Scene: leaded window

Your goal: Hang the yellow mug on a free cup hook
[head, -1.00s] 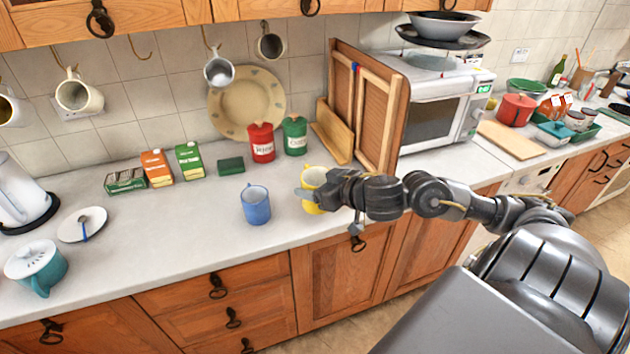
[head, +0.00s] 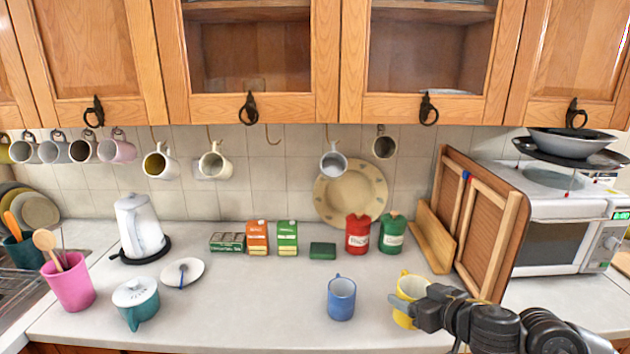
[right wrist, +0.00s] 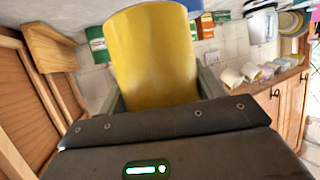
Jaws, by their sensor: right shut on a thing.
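The yellow mug (head: 408,287) is upright at the front right of the counter, right of the blue mug (head: 341,298). My right gripper (head: 425,308) is shut on it from the right; the mug also fills the middle of the right wrist view (right wrist: 153,55). I cannot tell whether its base touches the counter. A bare cup hook (head: 273,138) hangs under the wall cupboards, between a cream mug (head: 215,164) and a grey-white mug (head: 333,160) on other hooks. My left gripper is not in view.
Several more mugs hang in a row at the left. A plate (head: 350,192) leans on the wall behind a red canister (head: 358,234) and a green canister (head: 392,234). Wooden frames (head: 487,222) and a microwave (head: 565,226) stand right. The counter's front middle is mostly clear.

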